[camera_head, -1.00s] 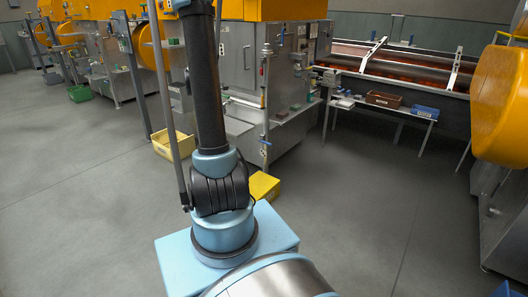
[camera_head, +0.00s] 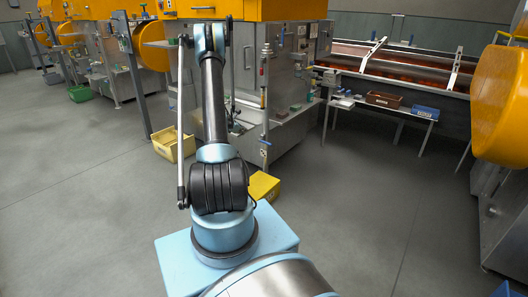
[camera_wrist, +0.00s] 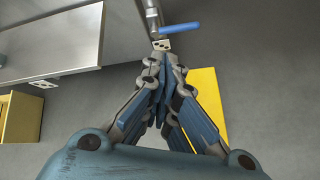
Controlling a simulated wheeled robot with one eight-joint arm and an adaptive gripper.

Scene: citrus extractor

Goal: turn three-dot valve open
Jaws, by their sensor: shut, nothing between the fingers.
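A blue valve lever (camera_wrist: 180,29) sits on a vertical pipe at the top of the wrist view. A pale tag with dark dots (camera_wrist: 163,45) is just below it; I cannot count the dots surely. My gripper (camera_wrist: 163,62) is shut and empty, its fingertips pointing toward the tag and lever, seemingly apart from them. In the head view, the upright pipe (camera_head: 265,100) stands at the machine's front corner, with a small dotted tag (camera_head: 264,153) low on it. My gripper is hidden behind my arm in the head view.
A yellow box (camera_head: 263,187) stands on the floor near the pipe foot and shows in the wrist view (camera_wrist: 208,95). A yellow bin (camera_head: 175,146) is left of my arm. A metal ledge (camera_wrist: 50,40) lies left of the lever.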

